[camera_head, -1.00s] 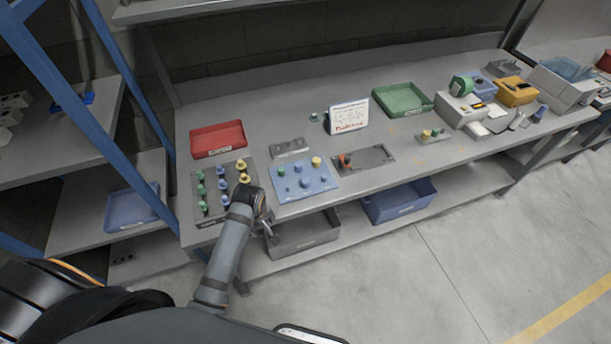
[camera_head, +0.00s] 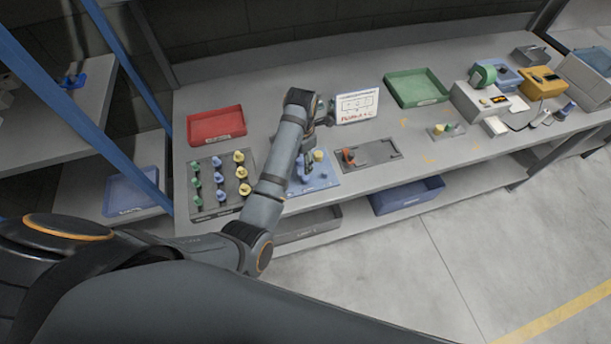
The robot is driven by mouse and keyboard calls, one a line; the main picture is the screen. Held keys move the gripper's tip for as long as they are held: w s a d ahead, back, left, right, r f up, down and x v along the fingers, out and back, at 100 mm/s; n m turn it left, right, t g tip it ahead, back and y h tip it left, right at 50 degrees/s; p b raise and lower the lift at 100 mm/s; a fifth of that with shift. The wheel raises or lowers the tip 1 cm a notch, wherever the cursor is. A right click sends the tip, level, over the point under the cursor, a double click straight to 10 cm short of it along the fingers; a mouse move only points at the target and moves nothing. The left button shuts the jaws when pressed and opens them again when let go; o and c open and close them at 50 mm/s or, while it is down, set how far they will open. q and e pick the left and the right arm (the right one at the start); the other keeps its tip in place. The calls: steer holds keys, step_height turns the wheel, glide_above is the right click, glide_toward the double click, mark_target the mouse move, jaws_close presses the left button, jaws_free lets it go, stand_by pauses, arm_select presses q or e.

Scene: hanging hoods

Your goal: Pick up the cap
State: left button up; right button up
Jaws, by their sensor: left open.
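Several small green caps (camera_head: 196,183), blue caps (camera_head: 218,177) and yellow caps (camera_head: 241,172) stand in rows on a dark grey board at the left of the workbench. A light blue board (camera_head: 327,181) beside it carries a yellow piece (camera_head: 319,155) and blue pieces. Which piece is the task's cap, I cannot tell. My left arm reaches over the bench, and my left gripper (camera_head: 307,168) is open, low over the light blue board. My arm and gripper hide part of that board. My right gripper is not in view.
A red tray (camera_head: 215,124) is at the back left and a green tray (camera_head: 416,88) at the back. A white sign (camera_head: 357,106) stands close behind the arm. A grey plate (camera_head: 379,153) with an orange piece lies to the right. A blue bin (camera_head: 407,197) sits below.

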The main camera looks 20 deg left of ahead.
mark_target(305, 176)
arm_select(q)
step_height(305, 176, down, 3)
steer(key=shift+r, duration=0.15)
steer(key=shift+w+f, duration=0.1)
steer(key=shift+f, duration=0.25)
steer(key=shift+w+f, duration=0.1)
steer(key=shift+d+f+p, duration=0.15)
steer(key=shift+f+p, duration=0.1)
steer(key=shift+p, duration=0.2)
steer(key=f, duration=0.2)
steer(key=f+p, duration=0.1)
steer(key=shift+s+d+f, duration=0.2)
steer(key=shift+d+f, duration=0.15)
steer(key=shift+f, duration=0.05)
steer(key=shift+w+f, duration=0.1)
steer(key=shift+f, duration=0.3)
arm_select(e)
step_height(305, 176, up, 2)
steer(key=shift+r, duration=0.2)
arm_select(q)
steer(key=c, duration=0.9)
